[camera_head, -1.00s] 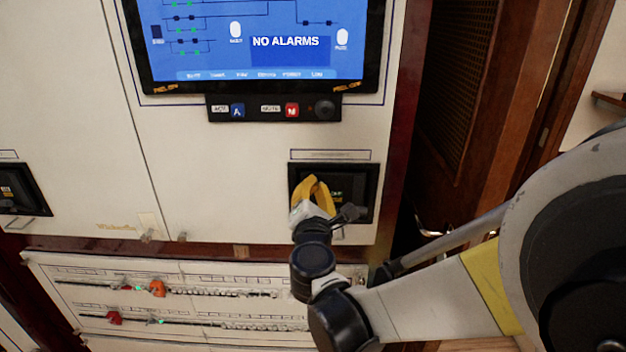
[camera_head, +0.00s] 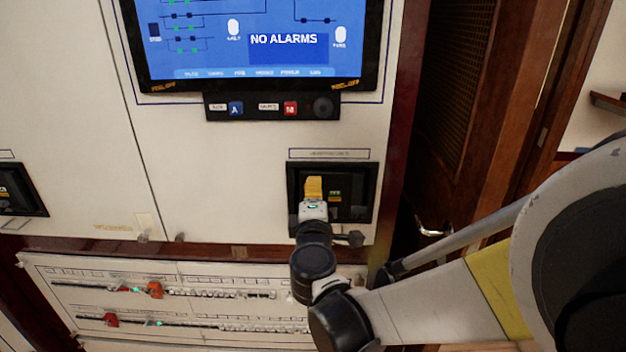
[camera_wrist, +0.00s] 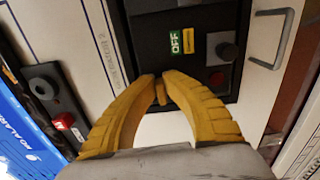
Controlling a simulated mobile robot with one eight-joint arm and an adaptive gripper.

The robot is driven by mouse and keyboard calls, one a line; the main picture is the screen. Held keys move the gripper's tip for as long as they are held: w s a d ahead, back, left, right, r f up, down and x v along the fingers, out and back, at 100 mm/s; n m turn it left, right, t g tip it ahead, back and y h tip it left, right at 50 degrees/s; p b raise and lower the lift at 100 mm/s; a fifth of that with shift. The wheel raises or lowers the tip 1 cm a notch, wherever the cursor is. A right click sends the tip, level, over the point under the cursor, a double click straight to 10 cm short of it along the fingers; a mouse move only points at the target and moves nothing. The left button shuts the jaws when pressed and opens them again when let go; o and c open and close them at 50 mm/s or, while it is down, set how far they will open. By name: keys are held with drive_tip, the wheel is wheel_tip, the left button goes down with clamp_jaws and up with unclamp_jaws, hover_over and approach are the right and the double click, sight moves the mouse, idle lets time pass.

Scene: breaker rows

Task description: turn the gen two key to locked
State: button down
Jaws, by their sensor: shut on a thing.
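A black panel (camera_head: 358,206) with a small lit display is set in the white cabinet front below the big screen. In the wrist view the panel (camera_wrist: 150,34) carries a green label reading OFF (camera_wrist: 175,42), a yellow label, a dark round knob (camera_wrist: 226,50) and a red button. My gripper (camera_head: 313,186), with yellow fingers, is in front of the panel's left part. In the wrist view its fingertips (camera_wrist: 161,88) close around a small yellowish upright piece, seemingly the key (camera_wrist: 161,92). The fingers hide most of it, and I cannot read its position.
A blue screen (camera_head: 260,40) reading NO ALARMS is above, with a button strip (camera_head: 272,107) under it. Breaker rows (camera_head: 180,295) lie below. A metal handle (camera_wrist: 272,40) juts out beside the panel. Another black panel (camera_head: 20,190) is at far left.

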drive_tip(key=shift+m, duration=0.4)
drive_tip(key=c, duration=1.5)
unclamp_jaws()
drive_tip(key=shift+s, duration=0.1)
drive_tip(key=s, duration=1.1)
drive_tip(key=shift+s+a, duration=0.25)
drive_tip(key=shift+s, duration=0.15)
